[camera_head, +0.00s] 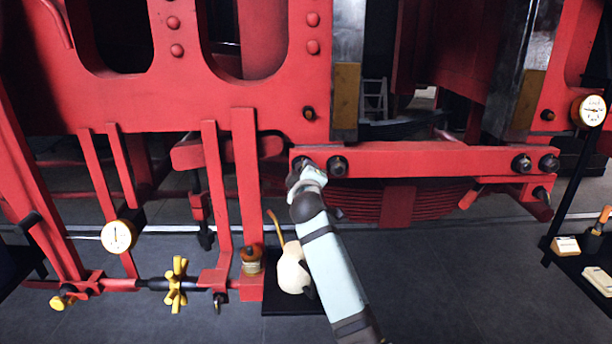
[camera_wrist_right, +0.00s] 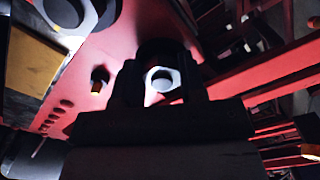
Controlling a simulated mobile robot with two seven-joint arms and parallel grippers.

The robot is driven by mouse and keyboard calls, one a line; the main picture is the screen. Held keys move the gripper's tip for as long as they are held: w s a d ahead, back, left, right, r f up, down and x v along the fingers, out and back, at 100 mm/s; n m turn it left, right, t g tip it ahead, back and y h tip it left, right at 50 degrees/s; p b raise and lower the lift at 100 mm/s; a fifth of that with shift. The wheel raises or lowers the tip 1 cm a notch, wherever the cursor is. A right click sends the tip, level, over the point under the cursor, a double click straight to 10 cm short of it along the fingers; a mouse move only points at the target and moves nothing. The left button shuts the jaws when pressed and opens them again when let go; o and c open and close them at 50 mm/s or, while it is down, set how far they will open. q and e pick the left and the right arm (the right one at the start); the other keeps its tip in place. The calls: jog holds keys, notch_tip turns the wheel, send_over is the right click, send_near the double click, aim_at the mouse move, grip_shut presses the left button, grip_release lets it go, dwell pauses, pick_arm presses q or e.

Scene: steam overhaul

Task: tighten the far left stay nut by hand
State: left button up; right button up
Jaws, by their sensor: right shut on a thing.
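The far left stay nut (camera_wrist_right: 162,79) shows in the right wrist view as a pale hexagonal nut around a stud end, between my dark jaws. In the head view it is mostly hidden behind my right gripper (camera_head: 303,170), at the left end of the red stay bar (camera_head: 430,159). My right gripper is shut on this nut. A second dark nut (camera_head: 337,166) sits just to its right on the bar. Two more nuts, the left one (camera_head: 522,163) and the right one (camera_head: 548,163), sit at the bar's right end. My left gripper is not in view.
Red vertical hangers (camera_head: 246,200) stand left of my right arm. Below are a yellow handwheel (camera_head: 176,284), a dial gauge (camera_head: 118,236) and a cream oil can (camera_head: 291,267). Another gauge (camera_head: 588,110) stands at right. The grey floor (camera_head: 450,280) right of my arm is clear.

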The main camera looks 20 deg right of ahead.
jog(key=shift+f, duration=0.1)
jog(key=o, duration=0.9)
jog(key=shift+o, duration=0.2)
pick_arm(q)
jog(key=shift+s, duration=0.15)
pick_arm(e)
jog(key=shift+s, duration=0.15)
